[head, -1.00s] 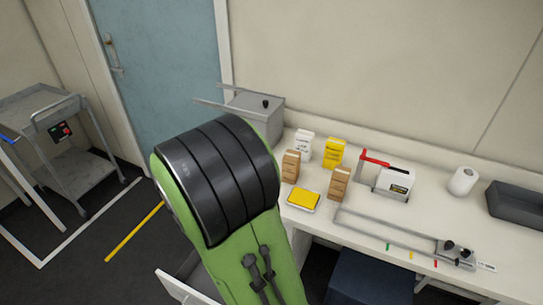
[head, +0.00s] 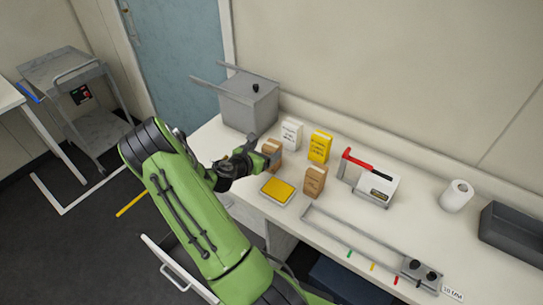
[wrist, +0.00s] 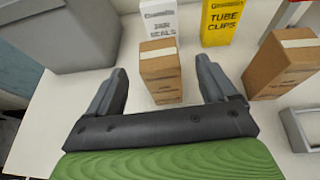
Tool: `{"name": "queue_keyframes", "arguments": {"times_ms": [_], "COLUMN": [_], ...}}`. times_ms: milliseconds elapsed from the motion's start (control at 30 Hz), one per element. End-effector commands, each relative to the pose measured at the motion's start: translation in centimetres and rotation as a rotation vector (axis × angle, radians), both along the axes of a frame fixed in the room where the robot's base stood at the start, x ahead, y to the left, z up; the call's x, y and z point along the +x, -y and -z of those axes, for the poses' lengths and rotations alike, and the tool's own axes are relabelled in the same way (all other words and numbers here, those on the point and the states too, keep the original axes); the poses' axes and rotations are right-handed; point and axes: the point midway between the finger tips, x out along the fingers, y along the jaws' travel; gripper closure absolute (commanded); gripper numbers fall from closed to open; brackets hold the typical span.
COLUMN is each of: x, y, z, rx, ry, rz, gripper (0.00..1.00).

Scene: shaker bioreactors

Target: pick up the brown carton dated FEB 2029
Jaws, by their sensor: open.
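Two brown cartons stand upright on the bench. One brown carton (head: 274,146) is at my gripper, partly hidden by it in the head view; in the wrist view this carton (wrist: 160,72) stands ahead, between the lines of the two fingers. The other brown carton (head: 315,182) stands to the right, and in the wrist view this second carton (wrist: 282,64) is right of the right finger. Printing on both is too small to read, so I cannot tell which says FEB 2029. My gripper (head: 264,157) is open and empty; it also shows in the wrist view (wrist: 164,82).
A white carton (head: 291,134) and a yellow TUBE CLIPS carton (head: 320,146) stand just behind. A yellow-topped tray (head: 278,190) lies in front, between the brown cartons. A grey box (head: 249,103) is at left. A red-handled device (head: 376,188) and metal rail frame (head: 360,240) are at right.

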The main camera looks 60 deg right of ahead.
Motion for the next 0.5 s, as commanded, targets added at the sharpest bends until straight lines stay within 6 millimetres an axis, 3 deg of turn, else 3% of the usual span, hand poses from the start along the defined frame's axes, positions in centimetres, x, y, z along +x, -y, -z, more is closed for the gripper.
{"name": "queue_keyframes", "arguments": {"times_ms": [333,500], "x": [-0.4,-0.4], "y": [5.0,5.8], "z": [2.0,2.4], "rx": [0.0,0.001], "ry": [0.001,0.002], "rz": [0.002,-0.001], "gripper": [0.15,0.15]}}
